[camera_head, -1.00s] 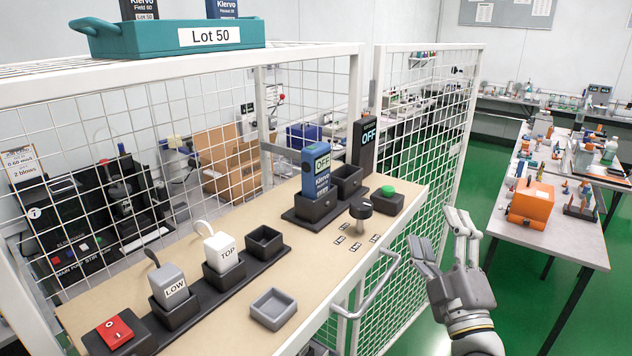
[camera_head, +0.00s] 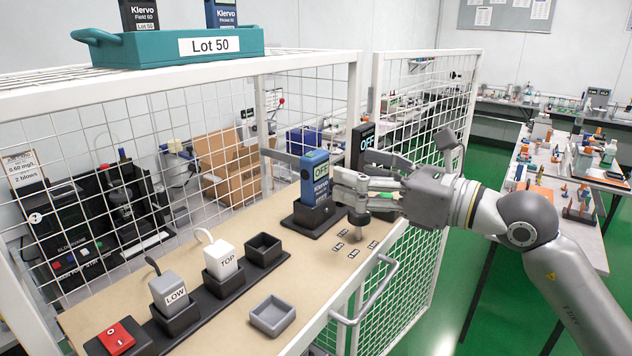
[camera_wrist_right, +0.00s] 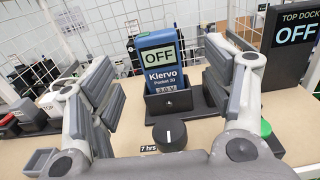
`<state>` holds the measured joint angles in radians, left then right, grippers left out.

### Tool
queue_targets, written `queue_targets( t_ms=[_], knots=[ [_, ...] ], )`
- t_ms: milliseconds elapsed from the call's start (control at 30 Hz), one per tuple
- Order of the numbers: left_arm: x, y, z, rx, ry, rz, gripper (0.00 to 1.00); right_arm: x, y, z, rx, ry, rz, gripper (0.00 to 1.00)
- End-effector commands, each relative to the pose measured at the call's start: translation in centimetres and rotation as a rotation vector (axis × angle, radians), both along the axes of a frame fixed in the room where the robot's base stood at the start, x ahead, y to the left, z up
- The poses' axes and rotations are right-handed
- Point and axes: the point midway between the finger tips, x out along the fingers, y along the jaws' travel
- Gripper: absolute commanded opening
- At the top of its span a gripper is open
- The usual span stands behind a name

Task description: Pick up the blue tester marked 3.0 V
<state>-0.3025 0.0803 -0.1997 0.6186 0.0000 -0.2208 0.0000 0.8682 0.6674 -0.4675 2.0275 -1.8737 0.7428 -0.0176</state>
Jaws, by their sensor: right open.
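The blue tester (camera_head: 315,178) stands upright in a black dock (camera_head: 312,217) on the beige bench, its screen reading OFF. In the right wrist view the tester (camera_wrist_right: 160,72) shows "Klervo" and a small label that looks like 3.0 V. My right gripper (camera_head: 352,178) reaches in from the right, beside the tester on its near right. In the right wrist view its two fingers are open and spread to either side of the tester, with nothing between them touching it. My left gripper is not in view.
A dark knob (camera_wrist_right: 170,134) stands just in front of the dock. A black TOP DOCK display (camera_wrist_right: 292,42) rises at the right. Wire mesh fencing (camera_head: 110,130) runs behind the bench. White TOP (camera_head: 219,256) and grey LOW (camera_head: 170,292) units stand at the left.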

Motion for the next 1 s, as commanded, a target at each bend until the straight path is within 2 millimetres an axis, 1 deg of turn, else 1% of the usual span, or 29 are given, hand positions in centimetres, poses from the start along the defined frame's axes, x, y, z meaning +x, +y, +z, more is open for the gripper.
queue_targets(
  t_ms=[33,100,200,333,533,700,800,1000],
  knots=[
    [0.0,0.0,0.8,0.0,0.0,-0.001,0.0,0.4,0.9,0.5,0.002,0.001,0.004,0.73],
    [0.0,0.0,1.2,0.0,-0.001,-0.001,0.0,1.1,1.7,0.5,0.004,0.002,0.004,0.73],
    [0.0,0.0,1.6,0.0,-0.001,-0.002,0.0,1.7,2.5,0.3,0.004,0.001,0.004,0.73],
    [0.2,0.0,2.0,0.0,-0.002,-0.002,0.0,2.1,3.1,0.3,0.004,0.0,0.003,0.73],
    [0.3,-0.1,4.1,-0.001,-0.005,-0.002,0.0,3.3,5.0,0.7,0.005,0.003,0.004,0.73],
    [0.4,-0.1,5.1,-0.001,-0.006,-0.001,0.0,4.6,6.7,0.5,0.005,0.001,0.004,0.73],
    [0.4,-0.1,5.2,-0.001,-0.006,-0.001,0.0,4.8,7.1,0.3,0.005,0.0,0.003,0.73],
    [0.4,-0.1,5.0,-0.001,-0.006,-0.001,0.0,4.9,7.1,0.2,0.004,-0.001,0.003,0.73]
  ],
)
